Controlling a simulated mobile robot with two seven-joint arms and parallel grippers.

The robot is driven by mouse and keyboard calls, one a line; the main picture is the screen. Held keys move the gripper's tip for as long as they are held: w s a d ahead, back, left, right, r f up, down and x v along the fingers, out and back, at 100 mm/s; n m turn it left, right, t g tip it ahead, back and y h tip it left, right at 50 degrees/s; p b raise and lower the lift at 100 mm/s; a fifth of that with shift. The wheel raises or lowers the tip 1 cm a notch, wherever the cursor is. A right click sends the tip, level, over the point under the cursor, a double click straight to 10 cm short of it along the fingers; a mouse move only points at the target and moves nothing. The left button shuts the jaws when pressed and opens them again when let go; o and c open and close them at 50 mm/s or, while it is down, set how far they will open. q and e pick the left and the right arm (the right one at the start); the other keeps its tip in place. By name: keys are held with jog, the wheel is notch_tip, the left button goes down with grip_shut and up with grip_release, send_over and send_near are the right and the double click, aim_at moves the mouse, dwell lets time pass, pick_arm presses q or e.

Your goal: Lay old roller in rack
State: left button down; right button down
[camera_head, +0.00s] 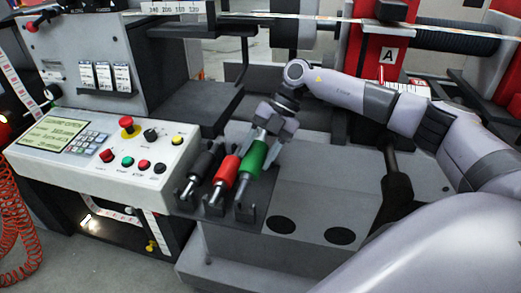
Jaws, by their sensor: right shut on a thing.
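My right gripper (266,135) is shut on the upper end of a green roller (253,159). The green roller is tilted, with its lower end near the holder at the front of the dark rack (217,208). I cannot tell whether it rests fully in its slot. A red roller (224,173) and a black roller (203,166) lie side by side in the rack, left of the green one. The picture does not show which roller is the old one. My left gripper is not in view.
A control panel (105,150) with a red emergency button (127,122) stands close left of the rack. The grey top right of the rack has two dark round holes (282,224) and free room. A red machine frame marked A (388,56) stands behind.

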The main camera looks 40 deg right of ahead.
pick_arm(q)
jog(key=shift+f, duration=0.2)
pick_arm(e)
jog(key=shift+g+h, duration=0.4)
jog(key=f, duration=0.2)
jog(key=s+f, duration=0.1)
jog(key=f, duration=0.2)
jog(key=shift+s, duration=0.2)
jog(key=c, duration=0.6)
grip_release()
jog(key=shift+w+f, duration=0.1)
jog(key=shift+f, duration=0.05)
jog(key=shift+o, duration=1.3)
jog(key=shift+w+f, duration=0.35)
jog(key=shift+w, duration=0.1)
jog(key=shift+r, duration=0.2)
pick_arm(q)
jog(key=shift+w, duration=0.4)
pick_arm(e)
jog(key=shift+d+r, duration=0.1)
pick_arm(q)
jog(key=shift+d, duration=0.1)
